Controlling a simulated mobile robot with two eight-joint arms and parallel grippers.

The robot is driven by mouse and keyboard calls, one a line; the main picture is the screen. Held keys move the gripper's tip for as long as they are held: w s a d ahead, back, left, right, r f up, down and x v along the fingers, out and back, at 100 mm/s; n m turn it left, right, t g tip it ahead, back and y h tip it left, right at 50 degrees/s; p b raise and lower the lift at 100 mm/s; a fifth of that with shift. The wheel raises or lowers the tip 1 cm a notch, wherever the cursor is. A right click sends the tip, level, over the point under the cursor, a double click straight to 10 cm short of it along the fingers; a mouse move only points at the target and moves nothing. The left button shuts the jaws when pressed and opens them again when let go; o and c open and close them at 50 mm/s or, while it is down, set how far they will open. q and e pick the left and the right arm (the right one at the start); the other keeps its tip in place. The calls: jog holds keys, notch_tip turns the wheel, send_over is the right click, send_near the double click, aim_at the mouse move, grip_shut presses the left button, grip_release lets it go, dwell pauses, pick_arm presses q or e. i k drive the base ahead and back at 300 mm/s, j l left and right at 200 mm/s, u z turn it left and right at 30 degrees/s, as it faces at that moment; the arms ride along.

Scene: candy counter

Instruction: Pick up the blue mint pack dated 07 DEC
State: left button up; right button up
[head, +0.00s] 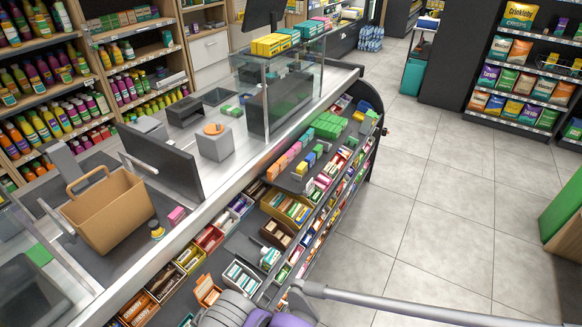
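Small candy and mint packs fill the sloped rack on the front of the counter. A blue pack (309,160) stands among yellow, green and pink packs on its upper shelf (290,184). White and teal packs (241,276) sit in a bin lower down, and a few more white and teal packs (269,258) lie beside a dark grey surface. The dates are too small to read, so I cannot tell which pack is marked 07 DEC. I make out neither of my grippers. A grey and purple rounded form at the bottom edge hides part of the lowest bins.
A grey rail (420,309) crosses the floor side at the bottom. A brown basket (108,207), a dark screen (160,160) and a glass case (290,90) stand on the counter (250,158). The tiled floor (430,200) to the right is clear.

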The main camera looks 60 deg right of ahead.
aim_at(310, 159)
jog(key=k+l, duration=0.55)
jog(key=k, duration=0.25)
jog(key=k+z, duration=0.1)
jog(key=z, duration=0.3)
jog(key=l+z, duration=0.15)
jog(key=z, duration=0.25)
jog(key=k+l+z, duration=0.1)
jog(key=z, duration=0.35)
jog(key=l+z, duration=0.15)
jog(key=z, duration=0.25)
